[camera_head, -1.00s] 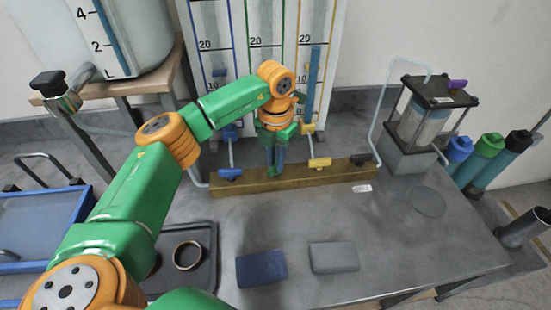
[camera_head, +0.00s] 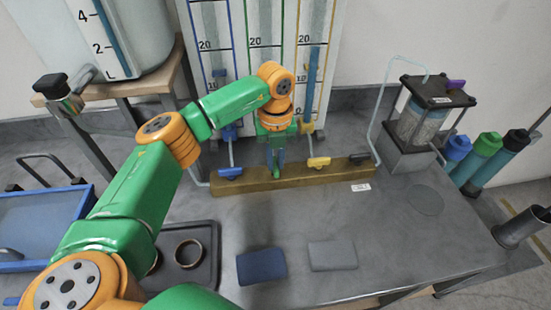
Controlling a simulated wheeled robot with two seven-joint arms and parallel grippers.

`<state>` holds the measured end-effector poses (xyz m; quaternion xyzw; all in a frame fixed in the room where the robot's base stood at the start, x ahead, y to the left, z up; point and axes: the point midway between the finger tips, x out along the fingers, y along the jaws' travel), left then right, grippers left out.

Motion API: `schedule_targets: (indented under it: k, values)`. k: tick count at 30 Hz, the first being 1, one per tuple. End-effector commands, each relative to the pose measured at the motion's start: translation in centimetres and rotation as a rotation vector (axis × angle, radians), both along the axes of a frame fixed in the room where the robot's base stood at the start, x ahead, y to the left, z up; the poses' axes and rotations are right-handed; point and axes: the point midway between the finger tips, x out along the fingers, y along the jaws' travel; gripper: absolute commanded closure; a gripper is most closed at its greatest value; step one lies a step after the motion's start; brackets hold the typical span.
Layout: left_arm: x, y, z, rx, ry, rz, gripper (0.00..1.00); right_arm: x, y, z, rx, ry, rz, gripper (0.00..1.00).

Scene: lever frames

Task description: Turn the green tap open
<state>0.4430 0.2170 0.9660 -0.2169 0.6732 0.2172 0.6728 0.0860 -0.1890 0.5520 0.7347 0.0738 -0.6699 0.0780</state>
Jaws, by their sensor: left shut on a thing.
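The brass bar (camera_head: 292,179) on the bench carries a blue tap (camera_head: 230,172), a yellow tap (camera_head: 318,162) and a black tap (camera_head: 360,158). The green tap (camera_head: 276,173) is between the blue and yellow ones, mostly hidden by my left gripper (camera_head: 276,164). My left gripper points down at the bar and is shut on the green tap. A narrow green part shows at its fingertips, pointing towards the front. My right gripper is not in view.
A gauge board (camera_head: 264,65) with blue, green and yellow marked columns stands behind the bar. A clear cylinder unit (camera_head: 417,122) stands at right. A dark tray (camera_head: 202,268) and two flat pads, blue (camera_head: 262,266) and grey (camera_head: 333,255), lie in front.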

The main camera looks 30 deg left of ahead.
Motion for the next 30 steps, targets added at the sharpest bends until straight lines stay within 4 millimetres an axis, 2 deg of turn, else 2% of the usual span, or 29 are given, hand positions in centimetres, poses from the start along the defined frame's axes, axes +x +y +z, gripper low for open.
schedule_targets:
  k: [18, 19, 22, 30]
  values:
    - [0.09, 0.04, 0.09, 0.001, -0.004, 0.04, 1.0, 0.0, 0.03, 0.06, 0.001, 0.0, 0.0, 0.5]
    - [0.09, 0.04, 0.1, 0.001, -0.004, 0.04, 0.81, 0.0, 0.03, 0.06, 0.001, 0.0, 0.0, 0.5]
    - [0.08, 0.04, 0.09, 0.0, -0.004, 0.04, 0.54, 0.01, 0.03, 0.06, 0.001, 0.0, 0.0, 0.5]
    - [0.05, 0.02, 0.07, 0.0, -0.002, 0.038, 0.54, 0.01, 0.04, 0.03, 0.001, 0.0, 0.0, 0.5]
